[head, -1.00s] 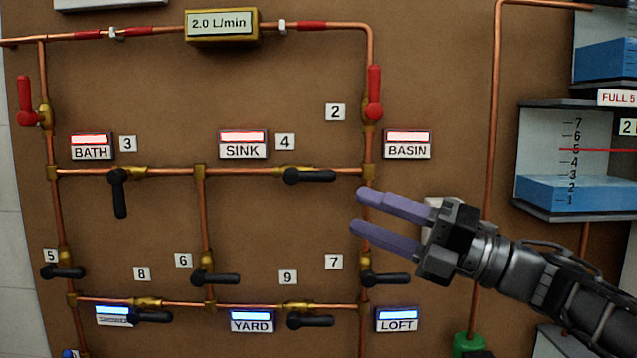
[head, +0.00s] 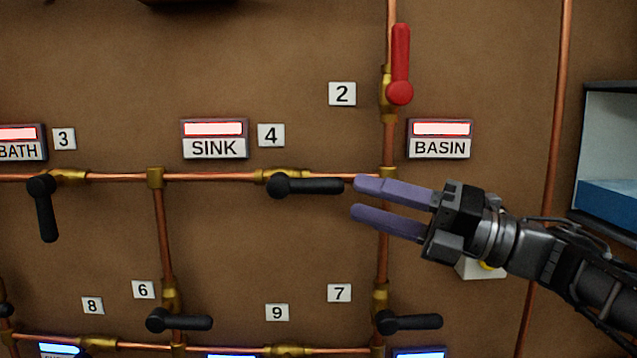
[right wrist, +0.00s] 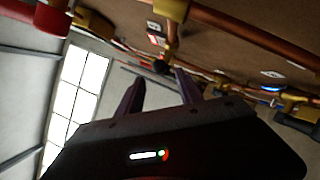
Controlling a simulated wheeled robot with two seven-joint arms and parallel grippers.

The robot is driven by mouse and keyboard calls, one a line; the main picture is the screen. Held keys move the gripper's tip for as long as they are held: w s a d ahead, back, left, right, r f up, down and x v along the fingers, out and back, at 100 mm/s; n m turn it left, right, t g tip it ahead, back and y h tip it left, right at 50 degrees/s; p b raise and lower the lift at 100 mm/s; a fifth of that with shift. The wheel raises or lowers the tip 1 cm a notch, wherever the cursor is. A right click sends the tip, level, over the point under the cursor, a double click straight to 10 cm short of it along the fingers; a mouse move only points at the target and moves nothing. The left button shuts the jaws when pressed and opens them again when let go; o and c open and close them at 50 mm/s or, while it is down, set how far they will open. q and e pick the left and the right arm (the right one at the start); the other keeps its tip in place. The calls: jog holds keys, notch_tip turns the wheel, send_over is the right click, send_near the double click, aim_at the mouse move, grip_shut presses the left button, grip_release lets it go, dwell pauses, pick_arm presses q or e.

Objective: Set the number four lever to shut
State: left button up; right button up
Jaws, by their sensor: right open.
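The number four lever (head: 310,186) is a black handle on a brass valve in the horizontal copper pipe, beside the "4" tag (head: 271,135) and right of the SINK sign (head: 214,148). Its handle points right, lying along the pipe. My right gripper (head: 357,199) is open and empty, with two purple fingers pointing left. In the head view its upper fingertip is close to the handle's free end; I cannot tell if they touch. In the right wrist view the fingers (right wrist: 161,95) are apart, with pipes and a small dark shape beyond them. My left gripper is not in view.
The number three lever (head: 44,206) hangs down at the left. Levers six (head: 180,320) and seven (head: 410,321) are below. A vertical pipe (head: 383,260) runs behind my fingers.

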aim_at(339, 193)
jog(key=shift+w+a, duration=0.1)
jog(key=x, duration=0.7)
jog(key=shift+w+a+r+p, duration=0.1)
jog(key=shift+a+p, duration=0.2)
jog(key=shift+p, duration=0.05)
grip_shut()
dwell(1.2)
